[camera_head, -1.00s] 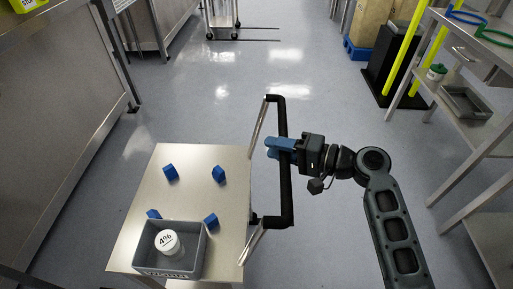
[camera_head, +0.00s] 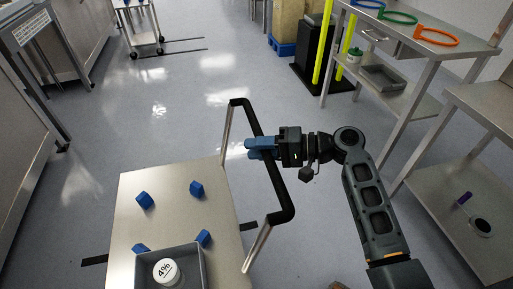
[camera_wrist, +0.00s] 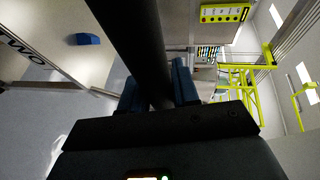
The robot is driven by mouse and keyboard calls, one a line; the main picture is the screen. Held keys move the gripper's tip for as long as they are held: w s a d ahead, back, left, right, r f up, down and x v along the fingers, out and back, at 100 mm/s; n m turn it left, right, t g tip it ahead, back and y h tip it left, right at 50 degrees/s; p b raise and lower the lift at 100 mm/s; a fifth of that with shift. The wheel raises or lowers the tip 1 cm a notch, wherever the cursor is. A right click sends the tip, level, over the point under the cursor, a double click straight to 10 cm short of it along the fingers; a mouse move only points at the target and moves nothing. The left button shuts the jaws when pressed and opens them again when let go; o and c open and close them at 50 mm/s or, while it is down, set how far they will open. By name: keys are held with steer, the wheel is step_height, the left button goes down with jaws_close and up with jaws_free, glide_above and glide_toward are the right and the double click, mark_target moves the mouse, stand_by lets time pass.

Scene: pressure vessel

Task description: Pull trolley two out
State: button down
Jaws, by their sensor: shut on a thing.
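The trolley (camera_head: 165,215) has a pale flat top with a black push handle (camera_head: 263,165) on its right side in the head view. The bar also crosses the wrist view (camera_wrist: 135,45) between the fingers. On the trolley stand several blue blocks (camera_head: 144,200) and a grey bin (camera_head: 140,271) holding a white-lidded jar (camera_head: 166,271) marked "4%". The bin's lower part is cut off by the frame.
Open floor (camera_head: 190,110) lies beyond the trolley. A metal bench (camera_head: 420,60) with coloured rings and a lower shelf stands at the right, with another shelf unit (camera_head: 470,200) nearer. Another trolley (camera_head: 140,30) stands far off. Steel cabinets line the left.

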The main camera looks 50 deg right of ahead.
steer(key=c, duration=0.9)
jaws_free()
steer(key=shift+d, duration=0.1)
steer(key=v, duration=0.7)
steer(key=shift+s+d+b, duration=0.2)
steer(key=shift+s+b, duration=0.1)
steer(key=shift+b, duration=0.1)
